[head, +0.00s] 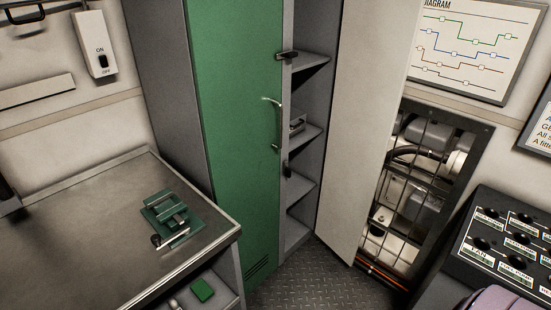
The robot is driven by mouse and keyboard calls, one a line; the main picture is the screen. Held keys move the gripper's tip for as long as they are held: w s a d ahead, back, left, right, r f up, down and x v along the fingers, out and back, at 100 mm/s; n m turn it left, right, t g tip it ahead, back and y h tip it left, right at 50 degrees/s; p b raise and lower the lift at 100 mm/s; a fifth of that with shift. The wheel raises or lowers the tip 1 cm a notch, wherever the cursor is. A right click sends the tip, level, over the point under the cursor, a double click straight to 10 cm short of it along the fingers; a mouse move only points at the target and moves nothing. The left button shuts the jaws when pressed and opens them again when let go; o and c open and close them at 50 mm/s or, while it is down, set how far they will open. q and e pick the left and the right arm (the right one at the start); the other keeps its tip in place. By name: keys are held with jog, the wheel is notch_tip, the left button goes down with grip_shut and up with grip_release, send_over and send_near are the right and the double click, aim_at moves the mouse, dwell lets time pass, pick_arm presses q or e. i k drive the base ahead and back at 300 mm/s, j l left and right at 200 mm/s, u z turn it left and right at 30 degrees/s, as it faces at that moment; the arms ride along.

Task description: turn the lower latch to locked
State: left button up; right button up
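Two small dark latches sit on the grey upright between the green door and the open shelves. The upper latch (287,56) lies roughly level, reaching across the upright. The lower latch (286,169) is a short dark piece that looks roughly upright; it is too small to tell its exact setting. The green door (232,140) is a tall panel that looks closed, with a curved metal handle (278,122) near its right edge. Neither of my grippers is in view.
Grey shelves (308,130) stand open, with a pale door panel (365,120) to their right. A metal worktop (75,240) with a green device (172,214) fills the left front. A control panel (510,245) is at right. Clear plate floor (310,280) lies between.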

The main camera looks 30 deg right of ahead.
aim_at(287, 171)
jog(key=k+l, duration=0.1)
jog(key=l, duration=0.4)
jog(key=k+l, duration=0.1)
jog(key=l, duration=0.35)
jog(key=k+l, duration=0.15)
jog(key=l, duration=0.35)
jog(key=k+l, duration=0.1)
jog(key=l, duration=0.35)
jog(key=k+l, duration=0.1)
jog(key=l, duration=0.4)
jog(key=i+j+z, duration=0.15)
jog(key=j, duration=0.05)
